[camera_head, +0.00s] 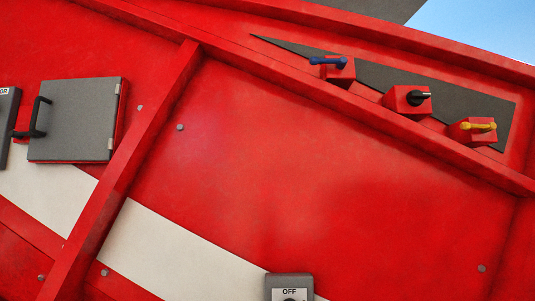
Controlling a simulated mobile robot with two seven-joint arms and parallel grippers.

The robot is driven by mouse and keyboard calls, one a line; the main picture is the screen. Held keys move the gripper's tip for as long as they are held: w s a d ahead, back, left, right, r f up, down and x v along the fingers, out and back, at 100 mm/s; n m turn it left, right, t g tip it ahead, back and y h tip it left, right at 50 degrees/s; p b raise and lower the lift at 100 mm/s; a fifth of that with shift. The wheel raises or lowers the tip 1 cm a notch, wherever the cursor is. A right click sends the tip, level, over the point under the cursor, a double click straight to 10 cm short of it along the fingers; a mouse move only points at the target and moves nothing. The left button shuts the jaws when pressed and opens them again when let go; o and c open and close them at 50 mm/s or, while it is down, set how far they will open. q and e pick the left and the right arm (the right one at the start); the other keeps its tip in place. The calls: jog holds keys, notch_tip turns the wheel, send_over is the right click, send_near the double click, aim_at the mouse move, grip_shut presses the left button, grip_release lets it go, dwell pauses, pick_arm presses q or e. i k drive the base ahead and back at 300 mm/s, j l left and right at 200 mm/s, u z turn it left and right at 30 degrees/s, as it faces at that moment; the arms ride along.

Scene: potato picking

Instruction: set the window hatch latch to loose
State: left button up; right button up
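A grey square hatch (72,120) is on the red machine wall at the left of the head view, with hinges on its right edge. A black handle (40,117) stands on its left edge, and a black latch-like part (22,134) reaches left from there. I cannot tell from this view whether this is the window hatch, or whether its latch is tight or loose. The hatch looks closed. Neither of my grippers is in view.
Three red blocks at the upper right carry a blue lever (328,62), a black lever (419,97) and a yellow lever (479,126). A grey box (290,280) marked OFF is at the bottom. A sloping red beam (140,150) projects right of the hatch.

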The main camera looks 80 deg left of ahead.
aim_at(12, 133)
jog(key=u, duration=4.15)
